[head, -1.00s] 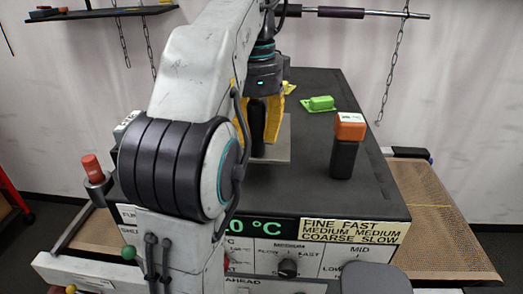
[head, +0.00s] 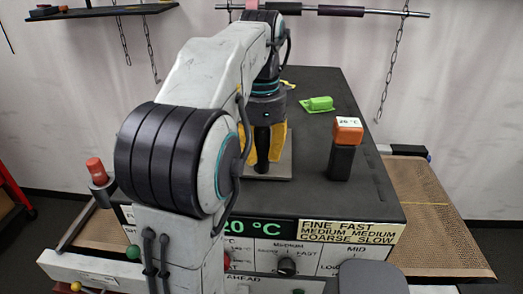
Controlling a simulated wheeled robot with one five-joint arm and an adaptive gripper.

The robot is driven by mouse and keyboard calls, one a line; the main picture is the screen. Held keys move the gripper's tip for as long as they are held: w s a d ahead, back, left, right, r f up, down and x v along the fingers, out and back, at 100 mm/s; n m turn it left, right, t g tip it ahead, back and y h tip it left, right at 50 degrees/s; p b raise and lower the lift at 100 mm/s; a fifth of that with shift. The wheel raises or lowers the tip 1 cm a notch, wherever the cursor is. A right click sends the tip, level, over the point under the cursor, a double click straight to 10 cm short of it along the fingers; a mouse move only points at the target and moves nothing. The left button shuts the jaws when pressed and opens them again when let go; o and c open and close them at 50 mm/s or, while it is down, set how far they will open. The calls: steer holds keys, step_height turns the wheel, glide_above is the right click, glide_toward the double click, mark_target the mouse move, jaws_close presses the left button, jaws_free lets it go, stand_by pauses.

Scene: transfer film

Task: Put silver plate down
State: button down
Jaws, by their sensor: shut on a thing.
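The silver plate (head: 283,168) is a flat grey square with a dark upright handle in its middle. It is level on, or just above, the black top (head: 300,140) of the machine; I cannot tell whether it touches. My gripper (head: 262,160) points straight down over the plate, with its yellow fingers shut on the dark handle. My arm hides the plate's left part.
A black block with an orange top (head: 347,132) stands upright to the right of the plate. A green object (head: 317,104) lies farther back. Mesh belts (head: 425,210) extend at both sides.

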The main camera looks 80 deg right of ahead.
mark_target(262, 135)
steer(key=shift+f, duration=0.1)
steer(key=c, duration=1.1)
jaws_free()
steer(key=shift+o, duration=0.2)
steer(key=shift+r+b, duration=0.55)
steer(key=shift+r, duration=3.2)
steer(key=shift+w+a, duration=0.1)
